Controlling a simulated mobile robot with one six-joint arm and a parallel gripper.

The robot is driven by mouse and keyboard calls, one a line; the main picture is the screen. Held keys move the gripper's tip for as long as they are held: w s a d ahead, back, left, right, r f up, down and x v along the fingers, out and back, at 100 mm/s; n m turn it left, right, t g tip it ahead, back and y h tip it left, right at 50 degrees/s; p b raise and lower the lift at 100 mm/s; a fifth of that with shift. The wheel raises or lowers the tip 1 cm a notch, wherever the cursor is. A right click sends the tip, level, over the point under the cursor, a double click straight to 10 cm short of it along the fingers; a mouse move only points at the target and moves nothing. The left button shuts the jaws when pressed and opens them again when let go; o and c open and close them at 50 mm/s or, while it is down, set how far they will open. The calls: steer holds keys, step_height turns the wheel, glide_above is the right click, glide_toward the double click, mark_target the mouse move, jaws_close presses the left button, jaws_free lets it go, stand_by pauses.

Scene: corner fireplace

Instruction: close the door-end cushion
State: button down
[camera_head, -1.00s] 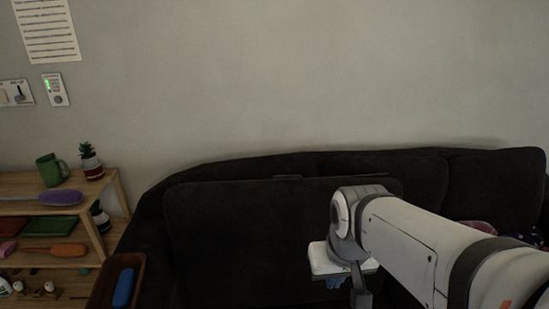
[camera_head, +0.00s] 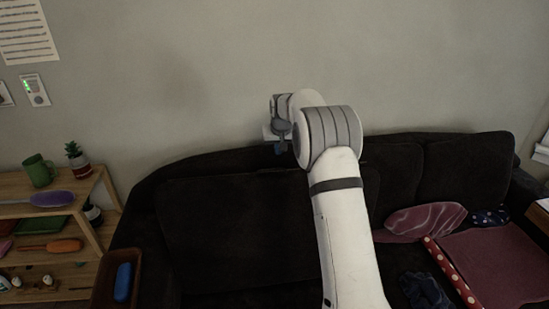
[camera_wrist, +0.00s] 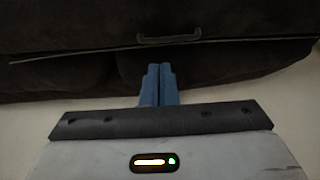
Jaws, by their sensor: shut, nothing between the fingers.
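A large dark cushion panel (camera_head: 240,235) stands raised in front of the backrest at the left end of the dark sofa (camera_head: 420,170). I cannot tell from these views whether it is the door-end one. In the wrist view, the cushion's edge (camera_wrist: 60,62) runs across the upper part, with a dark handle (camera_wrist: 168,38) near its middle. My gripper (camera_head: 279,149) is above and behind the cushion's top edge, close to the wall. Its blue fingers (camera_wrist: 159,72) are together and empty, pointing toward the cushion below the handle in the wrist view. I see no clear contact.
A wooden shelf (camera_head: 95,210) with a green mug (camera_head: 39,171) and a potted plant (camera_head: 77,155) stands at the left. A brown tray (camera_head: 105,285) holds a blue object (camera_head: 123,282). A pink-red pillow (camera_head: 425,222) lies at the sofa's right. The wall is close behind.

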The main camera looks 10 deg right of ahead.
steer(key=w+f, duration=0.3)
steer(key=p, duration=0.4)
glide_above(275, 175)
step_height(275, 175, down, 9)
steer(key=shift+s+r, duration=0.1)
steer(key=shift+r, duration=0.05)
